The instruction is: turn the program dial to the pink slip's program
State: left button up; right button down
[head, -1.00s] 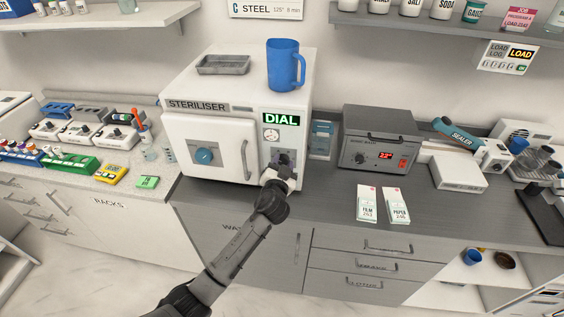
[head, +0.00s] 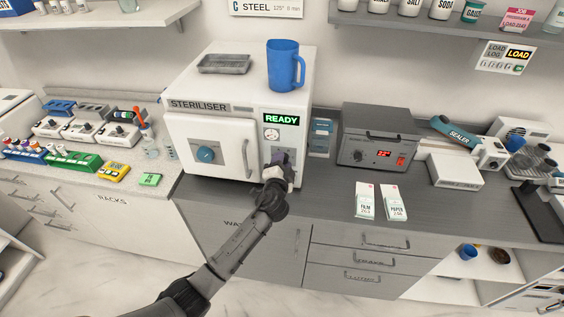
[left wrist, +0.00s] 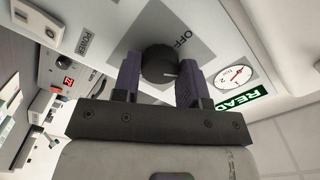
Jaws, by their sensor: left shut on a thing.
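The white steriliser (head: 238,160) stands on the counter. Its green display (head: 281,119) reads READY. In the left wrist view the round black program dial (left wrist: 160,62) sits on a grey panel, with OFF printed beside it. A pale mark on the dial points towards the gauge side. My left gripper (head: 279,164) is at the panel, its two fingers shut on either side of the dial. In the head view the gripper hides the dial. The pink slip (head: 518,18) is on the upper right shelf and appears to read PROGRAM A, in small print. My right gripper is out of view.
A blue mug (head: 283,66) and a grey tray (head: 223,64) stand on the steriliser. A grey heated unit (head: 378,140) is to its right, with two packets (head: 365,201) in front. Coloured racks (head: 70,165) are at left.

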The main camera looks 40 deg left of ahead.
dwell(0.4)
pick_arm(q)
jog(key=o, duration=0.9)
jog(key=shift+v, duration=6.9)
